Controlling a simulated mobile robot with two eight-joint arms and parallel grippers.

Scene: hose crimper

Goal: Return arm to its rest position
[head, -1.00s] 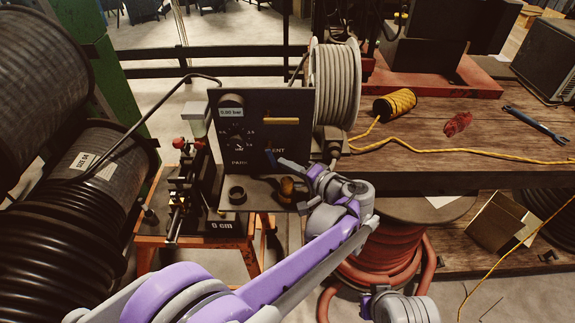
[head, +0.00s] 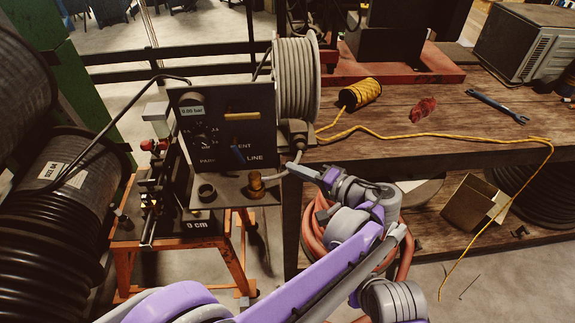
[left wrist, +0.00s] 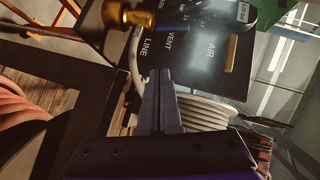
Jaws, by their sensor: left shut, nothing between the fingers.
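My left arm reaches in from the bottom of the head view. Its gripper (head: 300,169) is shut and empty, just right of the brass fitting (head: 256,185) and in front of the grey hose. In the left wrist view the closed fingers (left wrist: 160,95) point toward the black control panel (left wrist: 205,60), apart from it as far as I can tell. In the head view the panel (head: 225,105) carries a gauge reading 0.00 bar, a dial, a yellow bar and a blue lever (head: 238,154). My right gripper cannot be made out.
Large black hose reels (head: 55,205) stand at left. A grey hose reel (head: 297,80) sits beside the panel. Floor shows at lower right.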

